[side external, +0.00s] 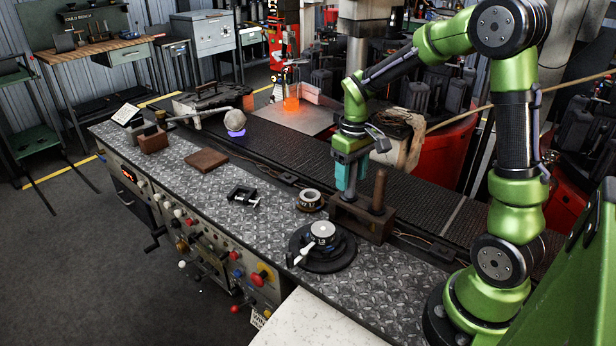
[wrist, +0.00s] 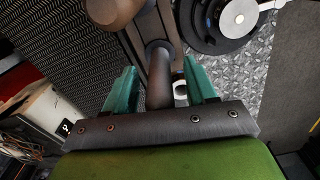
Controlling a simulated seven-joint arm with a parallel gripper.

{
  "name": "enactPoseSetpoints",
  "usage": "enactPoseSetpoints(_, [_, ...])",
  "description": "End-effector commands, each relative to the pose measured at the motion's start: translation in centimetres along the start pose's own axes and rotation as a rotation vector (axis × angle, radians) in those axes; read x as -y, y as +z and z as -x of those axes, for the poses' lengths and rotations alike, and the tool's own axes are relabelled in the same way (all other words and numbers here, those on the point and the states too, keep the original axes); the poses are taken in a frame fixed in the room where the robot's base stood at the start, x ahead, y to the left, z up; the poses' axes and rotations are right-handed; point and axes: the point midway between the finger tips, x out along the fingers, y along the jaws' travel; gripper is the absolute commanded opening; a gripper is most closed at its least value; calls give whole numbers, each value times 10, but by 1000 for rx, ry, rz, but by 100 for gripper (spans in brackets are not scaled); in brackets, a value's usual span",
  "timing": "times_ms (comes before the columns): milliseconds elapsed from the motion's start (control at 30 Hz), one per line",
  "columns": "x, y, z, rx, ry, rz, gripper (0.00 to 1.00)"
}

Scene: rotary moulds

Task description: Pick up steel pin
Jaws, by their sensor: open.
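A brown block (side external: 350,222) stands on the machine's deck with a tall brown pin (side external: 379,190) upright at its right end. My gripper (side external: 347,180), with teal fingers, points down over the block's left part. In the wrist view the teal fingers of my gripper (wrist: 161,88) are spread apart, with a grey-brown cylindrical pin (wrist: 159,72) between them. A second, rounder pin end (wrist: 113,10) shows at the top of that view, outside the fingers. Which pin is steel I cannot tell from colour.
A round black fixture with a light metal centre (side external: 322,230) stands left of the block on the patterned deck. A small ring-shaped part (side external: 311,198) and a black clamp-like part (side external: 243,195) lie farther left. A dark conveyor belt (side external: 290,150) runs behind.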

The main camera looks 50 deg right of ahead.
Motion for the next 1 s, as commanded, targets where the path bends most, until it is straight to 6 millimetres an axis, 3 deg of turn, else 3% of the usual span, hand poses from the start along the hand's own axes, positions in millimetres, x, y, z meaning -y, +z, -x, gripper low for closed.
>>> enactPoseSetpoints(100, [0,0,-10,1,-1,0,56])
enactPoseSetpoints(333, [0,0,-11,-1,0,0,56])
enactPoseSetpoints(700, [0,0,-10,-1,0,0,1])
enactPoseSetpoints(1000, [0,0,-7,-3,0,0,0])
